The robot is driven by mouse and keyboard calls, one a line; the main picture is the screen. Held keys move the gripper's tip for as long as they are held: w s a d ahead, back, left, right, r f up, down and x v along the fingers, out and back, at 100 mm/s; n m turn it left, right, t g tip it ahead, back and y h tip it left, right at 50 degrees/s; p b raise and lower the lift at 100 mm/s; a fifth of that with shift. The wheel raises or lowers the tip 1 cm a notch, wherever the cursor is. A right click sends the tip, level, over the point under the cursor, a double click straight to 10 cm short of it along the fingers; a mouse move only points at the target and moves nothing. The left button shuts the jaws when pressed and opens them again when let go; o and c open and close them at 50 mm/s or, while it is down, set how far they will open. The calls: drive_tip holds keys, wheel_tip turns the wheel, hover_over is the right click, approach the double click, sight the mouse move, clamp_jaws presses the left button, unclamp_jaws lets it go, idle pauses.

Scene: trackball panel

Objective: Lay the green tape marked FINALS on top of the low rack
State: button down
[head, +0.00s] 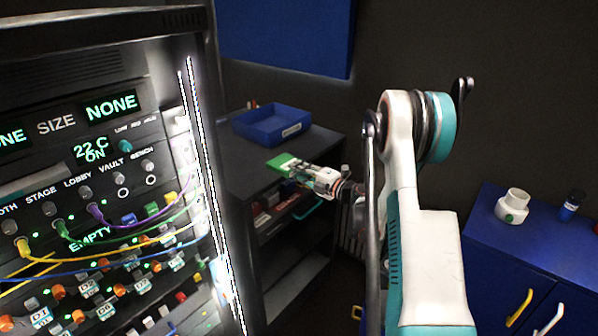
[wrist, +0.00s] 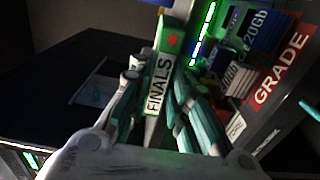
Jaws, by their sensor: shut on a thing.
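The green tape marked FINALS shows in the wrist view (wrist: 165,62) with its white label facing the camera. It also shows in the head view (head: 280,162) as a small green block. My gripper (wrist: 158,92) is shut on the tape, with a finger on each side. In the head view my gripper (head: 299,172) is near the right part of the low rack's top (head: 248,182). The tape overlaps the rack top in that view; I cannot tell whether it touches it.
A blue tray (head: 271,137) stands at the back of the rack top. Several boxes lie on the shelf below. A tall lit panel with cables (head: 100,200) is at the left. A blue cabinet (head: 500,250) with a white jar (head: 514,203) is at the right.

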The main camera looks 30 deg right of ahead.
drive_tip(key=c, duration=1.4)
unclamp_jaws()
drive_tip(key=v, duration=1.2)
drive_tip(key=shift+o, duration=0.2)
drive_tip(key=o, duration=0.5)
drive_tip(key=shift+r, duration=0.1)
